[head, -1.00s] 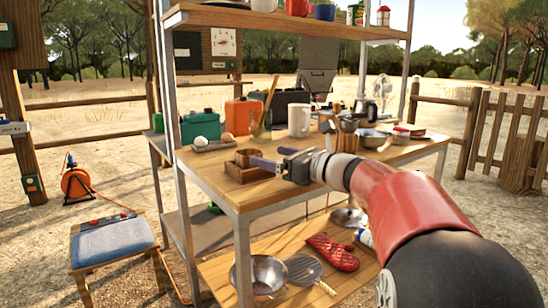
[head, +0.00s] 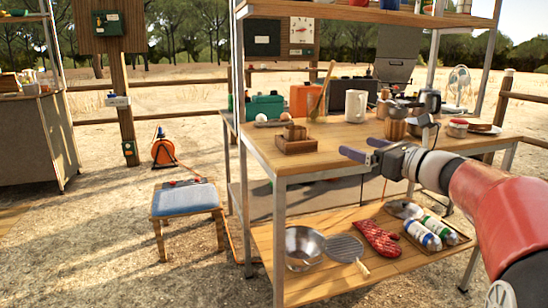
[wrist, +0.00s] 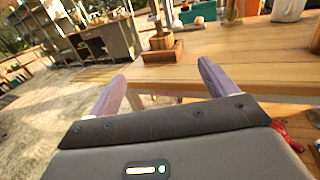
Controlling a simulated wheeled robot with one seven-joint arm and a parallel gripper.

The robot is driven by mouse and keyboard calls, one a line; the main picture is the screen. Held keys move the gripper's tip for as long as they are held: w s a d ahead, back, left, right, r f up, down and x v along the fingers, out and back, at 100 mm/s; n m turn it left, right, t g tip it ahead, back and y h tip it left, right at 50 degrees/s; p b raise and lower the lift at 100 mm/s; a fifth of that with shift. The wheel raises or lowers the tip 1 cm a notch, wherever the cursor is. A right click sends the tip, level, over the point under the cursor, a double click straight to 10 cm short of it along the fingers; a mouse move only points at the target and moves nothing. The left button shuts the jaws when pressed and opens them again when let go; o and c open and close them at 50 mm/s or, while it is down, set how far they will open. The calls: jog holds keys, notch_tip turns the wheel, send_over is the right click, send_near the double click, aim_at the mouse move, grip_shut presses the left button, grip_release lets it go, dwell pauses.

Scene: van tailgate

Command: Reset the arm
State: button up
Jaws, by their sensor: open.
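My gripper (head: 365,150) is open and empty. In the head view it is in front of the wooden table (head: 350,135), near its front edge, with its fingers pointing left. In the wrist view the two fingers (wrist: 158,92) are spread wide apart with nothing between them. A small wooden box (head: 296,144) with a wooden cup-like piece in it sits on the table to the left of my gripper, apart from it. The box also shows in the wrist view (wrist: 163,54), beyond the fingers.
On the table stand a white jug (head: 356,106), a green case (head: 264,107) and an orange canister (head: 304,101). The lower shelf holds a steel bowl (head: 304,246), a red oven mitt (head: 378,239) and bottles (head: 423,235). A blue-cushioned stool (head: 186,199) stands left, with open ground around it.

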jog(key=s+a+f+n+g+h+p, duration=0.1)
jog(key=s+a+f+n+g+h, duration=0.15)
jog(key=s+a+f+n, duration=0.3)
jog(key=s+a+f+n+g+h+p, duration=0.1)
jog(key=s+a+f+n+g, duration=0.3)
jog(key=s+n, duration=0.4)
jog(key=s+d+f+n+g+h+p, duration=0.1)
jog(key=s+d+f+n+h, duration=0.1)
jog(key=s+f+n+h, duration=0.2)
jog(key=s+d+f+n+g+h+p, duration=0.1)
jog(key=s+f+n, duration=0.4)
jog(key=s+n, duration=0.6)
jog(key=s+d+h, duration=0.1)
jog(key=s+h, duration=0.1)
jog(key=s, duration=0.1)
jog(key=shift+d+f+h, duration=0.2)
jog(key=shift+d+h, duration=0.15)
